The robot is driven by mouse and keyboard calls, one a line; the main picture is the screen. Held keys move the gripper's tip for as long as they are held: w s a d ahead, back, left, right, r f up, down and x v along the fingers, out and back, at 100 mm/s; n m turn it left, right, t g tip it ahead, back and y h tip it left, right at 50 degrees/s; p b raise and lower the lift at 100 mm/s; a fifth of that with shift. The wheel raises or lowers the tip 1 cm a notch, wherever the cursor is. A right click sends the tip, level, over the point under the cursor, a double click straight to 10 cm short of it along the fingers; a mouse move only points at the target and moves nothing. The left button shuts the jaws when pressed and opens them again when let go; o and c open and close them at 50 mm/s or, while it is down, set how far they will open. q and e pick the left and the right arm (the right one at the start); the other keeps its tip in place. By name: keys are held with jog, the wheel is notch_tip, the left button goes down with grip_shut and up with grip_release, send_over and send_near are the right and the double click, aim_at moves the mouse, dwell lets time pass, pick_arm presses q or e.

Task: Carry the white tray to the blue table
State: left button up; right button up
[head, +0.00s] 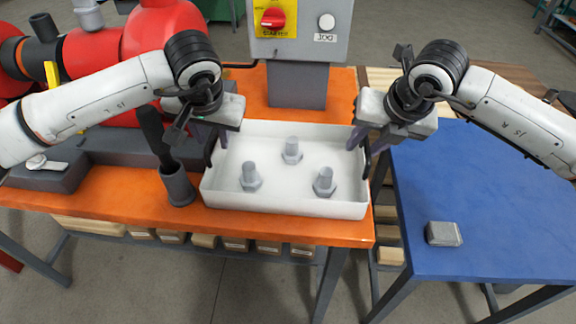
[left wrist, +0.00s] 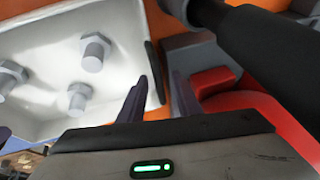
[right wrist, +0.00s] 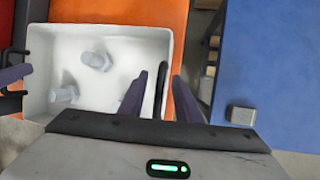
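The white tray (head: 285,204) sits on the orange table (head: 120,204) with three grey bolts (head: 291,151) standing in it. It has a black handle at each short side. My left gripper (head: 209,142) is open at the tray's left side; in the left wrist view its fingers (left wrist: 160,80) are either side of the wall and handle (left wrist: 153,72), with gaps. My right gripper (head: 368,142) is open at the right side; in the right wrist view its fingers (right wrist: 160,78) straddle the other handle (right wrist: 161,88) likewise. The blue table (head: 490,190) stands to the right.
A grey block (head: 443,234) lies near the blue table's front left corner; the rest of its visible top is clear. A grey cup (head: 177,188) with a black handle in it stands left of the tray. A control box (head: 300,35) stands behind it. A gap separates the tables.

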pick_arm(q)
grip_shut()
pick_arm(e)
grip_shut()
pick_arm(q)
jog(key=shift+d+r, duration=0.15)
jog(key=shift+r, duration=0.05)
pick_arm(e)
jog(key=shift+a+r, duration=0.15)
jog(key=shift+r, duration=0.1)
